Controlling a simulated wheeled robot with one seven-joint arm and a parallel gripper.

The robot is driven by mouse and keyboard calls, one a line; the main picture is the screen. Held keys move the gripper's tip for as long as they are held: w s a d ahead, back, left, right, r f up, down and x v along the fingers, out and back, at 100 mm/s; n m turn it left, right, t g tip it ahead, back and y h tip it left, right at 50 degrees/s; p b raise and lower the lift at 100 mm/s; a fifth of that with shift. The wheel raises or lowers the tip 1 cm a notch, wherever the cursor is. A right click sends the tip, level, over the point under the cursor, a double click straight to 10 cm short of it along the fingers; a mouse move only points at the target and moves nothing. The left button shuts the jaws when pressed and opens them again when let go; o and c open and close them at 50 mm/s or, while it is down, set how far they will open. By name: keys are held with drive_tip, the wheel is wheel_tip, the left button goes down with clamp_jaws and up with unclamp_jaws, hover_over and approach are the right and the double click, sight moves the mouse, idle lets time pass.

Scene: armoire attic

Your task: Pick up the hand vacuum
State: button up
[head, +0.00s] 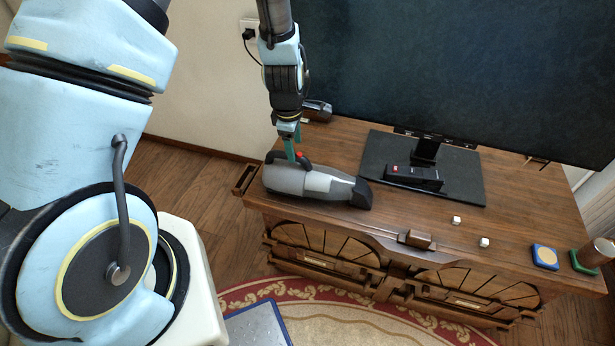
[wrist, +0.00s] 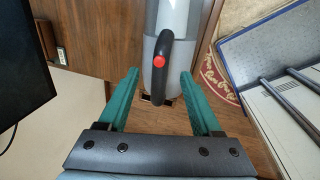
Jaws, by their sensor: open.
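The hand vacuum (head: 317,184) is grey with a black handle and a red button, and lies on the left end of the wooden cabinet top in the head view. It also shows in the wrist view (wrist: 178,18), where its black handle (wrist: 158,65) lies between the green fingers. My gripper (head: 291,148) points down at the vacuum's handle end. In the wrist view my gripper (wrist: 160,80) is open, with one finger on each side of the handle and a gap to both. The exact height of the fingertips over the handle cannot be told.
The wooden cabinet (head: 400,220) bears a large screen on a black stand (head: 465,180), a black box (head: 413,177), small white cubes (head: 456,220) and a blue-framed block (head: 544,257). A dark object (head: 318,110) lies behind my gripper. A wall (head: 205,80) stands behind.

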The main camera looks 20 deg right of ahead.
sight(296, 154)
drive_tip(key=shift+w+d+f+p, duration=0.1)
drive_tip(key=shift+d+f+p, duration=0.1)
drive_tip(key=shift+f, duration=0.65)
drive_tip(key=shift+w+d+f+p, duration=0.1)
drive_tip(key=shift+f+p, duration=0.1)
drive_tip(key=shift+f, duration=0.6)
clamp_jaws()
drive_tip(key=shift+r, duration=0.1)
